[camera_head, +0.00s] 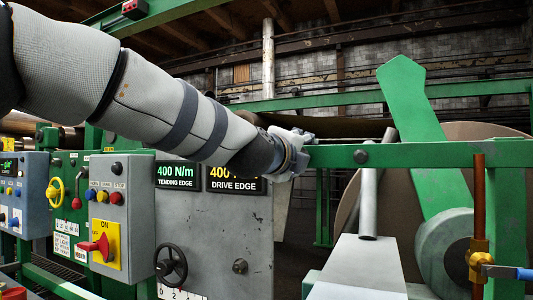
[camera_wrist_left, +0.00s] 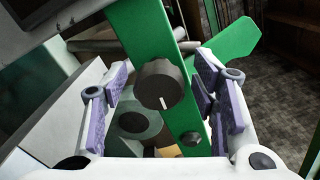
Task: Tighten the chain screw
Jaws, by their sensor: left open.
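My left gripper (camera_head: 293,152) is at the left end of a horizontal green beam (camera_head: 430,153) in the head view. In the left wrist view its two purple-padded fingers are spread apart, with nothing held. A round dark knob (camera_wrist_left: 161,84) with a white mark on its rim sits on the green beam (camera_wrist_left: 148,30), framed between the fingers. I cannot tell whether the fingers touch it. A smaller dark knob (camera_wrist_left: 191,138) sits further along the beam. The head view shows one dark knob (camera_head: 361,156) right of the gripper. No label names the chain screw. My right gripper is out of view.
A grey panel has displays reading 400 N/m, tending edge (camera_head: 177,176), and 400, drive edge (camera_head: 236,180). A black handwheel (camera_head: 171,265) and a red-handled switch (camera_head: 97,246) are at left. A green arm (camera_head: 425,130), roll and brass valve (camera_head: 479,262) stand at right.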

